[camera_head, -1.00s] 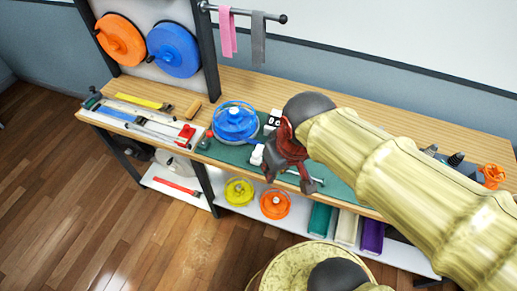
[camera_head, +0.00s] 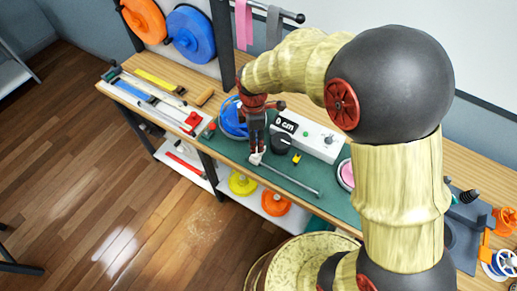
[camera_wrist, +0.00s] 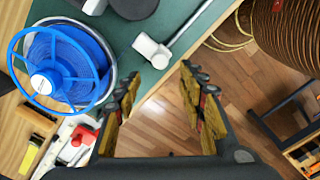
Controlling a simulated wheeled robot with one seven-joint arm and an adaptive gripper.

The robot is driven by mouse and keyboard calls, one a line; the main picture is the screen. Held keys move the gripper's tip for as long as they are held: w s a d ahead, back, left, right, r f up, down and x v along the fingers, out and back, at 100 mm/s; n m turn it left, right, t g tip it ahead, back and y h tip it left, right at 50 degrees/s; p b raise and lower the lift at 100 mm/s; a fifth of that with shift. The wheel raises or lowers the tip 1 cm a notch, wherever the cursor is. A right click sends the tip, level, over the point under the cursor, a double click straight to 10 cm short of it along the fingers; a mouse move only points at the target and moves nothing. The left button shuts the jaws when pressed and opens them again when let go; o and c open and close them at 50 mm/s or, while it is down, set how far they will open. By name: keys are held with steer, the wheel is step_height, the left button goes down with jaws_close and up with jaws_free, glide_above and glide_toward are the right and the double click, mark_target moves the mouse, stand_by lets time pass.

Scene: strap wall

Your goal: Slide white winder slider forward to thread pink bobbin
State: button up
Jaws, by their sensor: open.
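The white winder slider (camera_head: 256,158) sits at the left end of a thin grey rod (camera_head: 290,180) on the bench's green mat. It also shows in the wrist view (camera_wrist: 151,50), just beyond my fingertips. My gripper (camera_head: 256,146) points down over the slider. In the wrist view my gripper (camera_wrist: 160,80) is open, with nothing between its fingers. The slider lies ahead of the gap, apart from the fingers in that view. The pink bobbin (camera_head: 346,174) is on the mat at the right, partly hidden by my arm.
A white box with a "0 cm" display (camera_head: 318,138) and a black knob (camera_head: 280,143) stand behind the rod. A blue reel (camera_head: 233,117) is close left of my gripper, also large in the wrist view (camera_wrist: 62,65). Yellow (camera_head: 242,183) and orange reels (camera_head: 276,203) lie below.

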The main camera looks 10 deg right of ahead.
mark_target(255, 157)
steer(key=shift+d+f, duration=0.1)
steer(key=shift+f, duration=0.45)
step_height(255, 157, down, 7)
steer(key=shift+r+b, duration=0.15)
steer(key=shift+b, duration=0.55)
steer(key=shift+c, duration=1.2)
steer(key=c, duration=0.7)
jaws_close()
